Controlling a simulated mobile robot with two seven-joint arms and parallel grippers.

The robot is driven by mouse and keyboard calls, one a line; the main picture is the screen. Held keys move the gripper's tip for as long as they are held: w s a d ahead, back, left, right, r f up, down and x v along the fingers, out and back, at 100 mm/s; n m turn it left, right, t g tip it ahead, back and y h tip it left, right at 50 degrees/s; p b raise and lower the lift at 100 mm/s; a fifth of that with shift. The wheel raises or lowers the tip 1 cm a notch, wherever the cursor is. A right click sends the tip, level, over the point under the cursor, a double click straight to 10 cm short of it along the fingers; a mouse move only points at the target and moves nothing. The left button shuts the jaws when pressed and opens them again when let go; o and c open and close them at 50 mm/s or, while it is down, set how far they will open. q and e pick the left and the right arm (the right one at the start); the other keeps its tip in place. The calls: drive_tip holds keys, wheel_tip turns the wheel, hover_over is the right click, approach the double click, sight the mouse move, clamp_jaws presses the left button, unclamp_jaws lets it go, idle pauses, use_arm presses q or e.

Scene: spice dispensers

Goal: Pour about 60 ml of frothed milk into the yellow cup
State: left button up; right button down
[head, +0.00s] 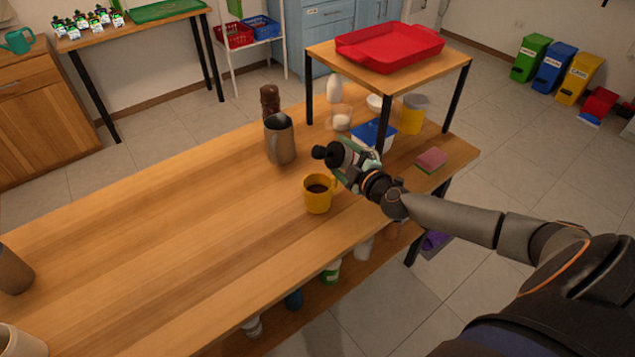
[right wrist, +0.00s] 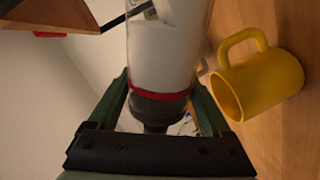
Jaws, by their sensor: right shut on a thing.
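The yellow cup (head: 317,197) stands upright on the wooden table with dark liquid inside. It also shows at the right of the right wrist view (right wrist: 265,84). My right gripper (head: 343,158) is just above and right of the cup in the head view. Its green fingers are shut on a white cylindrical container (right wrist: 165,45) with a red band and a black end. The container looks tilted, its black end showing left of the gripper in the head view. No stream of liquid is visible. A grey metal pitcher (head: 280,142) stands upright behind the cup. My left gripper is not in view.
A dark brown bottle (head: 270,103) stands behind the pitcher. A raised shelf with a red tray (head: 390,46) stands at the table's far right, over several containers. A sponge (head: 431,160) lies at the right edge. The table's middle and left are mostly clear.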

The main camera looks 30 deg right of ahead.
drive_tip(key=shift+r, duration=0.15)
idle(0.6)
drive_tip(key=shift+a+f+n+h+b, duration=0.3)
drive_tip(key=shift+f+n+b, duration=0.3)
drive_tip(key=shift+n, duration=0.3)
idle(2.5)
